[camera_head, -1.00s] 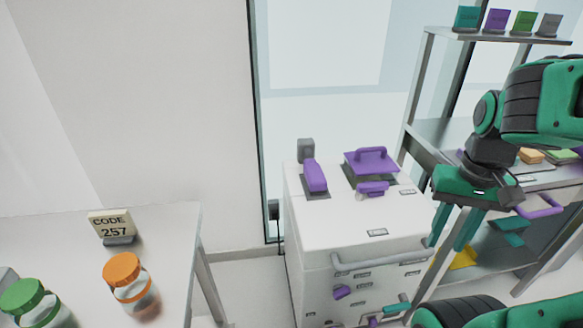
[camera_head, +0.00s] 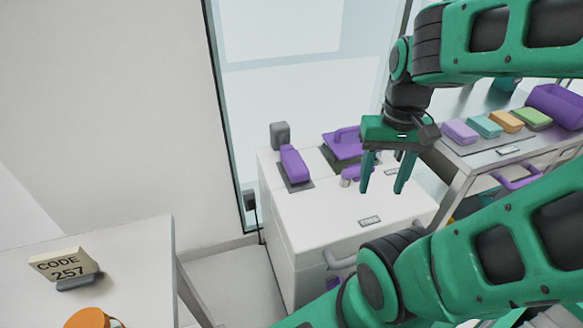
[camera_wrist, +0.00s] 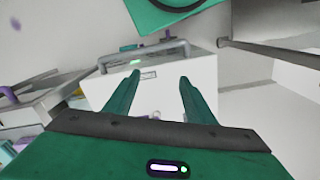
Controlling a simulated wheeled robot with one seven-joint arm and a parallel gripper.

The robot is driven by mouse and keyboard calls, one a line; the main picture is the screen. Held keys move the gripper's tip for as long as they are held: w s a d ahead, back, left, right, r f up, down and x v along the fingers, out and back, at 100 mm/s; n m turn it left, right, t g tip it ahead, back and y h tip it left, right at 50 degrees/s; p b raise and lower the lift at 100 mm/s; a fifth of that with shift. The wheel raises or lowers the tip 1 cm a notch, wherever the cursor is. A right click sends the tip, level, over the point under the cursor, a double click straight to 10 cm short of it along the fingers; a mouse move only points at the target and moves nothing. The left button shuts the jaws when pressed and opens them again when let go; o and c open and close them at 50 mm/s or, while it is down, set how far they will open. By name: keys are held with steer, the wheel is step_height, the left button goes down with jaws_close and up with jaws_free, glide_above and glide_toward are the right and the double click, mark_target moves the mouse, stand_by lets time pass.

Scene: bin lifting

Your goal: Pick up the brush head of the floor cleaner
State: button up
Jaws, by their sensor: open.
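Three purple parts are on top of the white cabinet (camera_head: 335,207). A rounded purple block (camera_head: 294,163) lies on a dark pad at the left. A flat purple piece with a raised handle (camera_head: 341,146) lies on a dark pad behind. A small purple piece with a grey end (camera_head: 351,174) lies in front of it. I cannot tell which of these is the brush head. My gripper (camera_head: 382,190) is open and empty, fingers pointing down, in front of the cabinet top's right part in the head view. In the wrist view, its fingers (camera_wrist: 158,77) have nothing between them.
A grey block (camera_head: 281,135) stands at the cabinet's back left. A shelf at the right holds several coloured sponges (camera_head: 485,125) and a purple bin (camera_head: 560,105). A table at the left carries a code sign (camera_head: 65,267) and an orange-lidded jar (camera_head: 90,318). A glass panel stands behind.

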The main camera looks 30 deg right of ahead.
steer(key=o, duration=0.4)
steer(key=shift+s+r, duration=0.1)
steer(key=shift+r, duration=0.3)
steer(key=shift+o, duration=0.2)
steer(key=n, duration=0.4)
glide_above(295, 161)
steer(key=f, duration=0.8)
steer(key=shift+s+d+f, duration=0.1)
steer(key=shift+s+f, duration=0.2)
steer(key=shift+s, duration=0.05)
step_height(295, 161, down, 5)
steer(key=shift+w+f, duration=0.1)
steer(key=shift+w, duration=0.05)
steer(key=shift+w+f, duration=0.15)
steer(key=shift+f, duration=2.65)
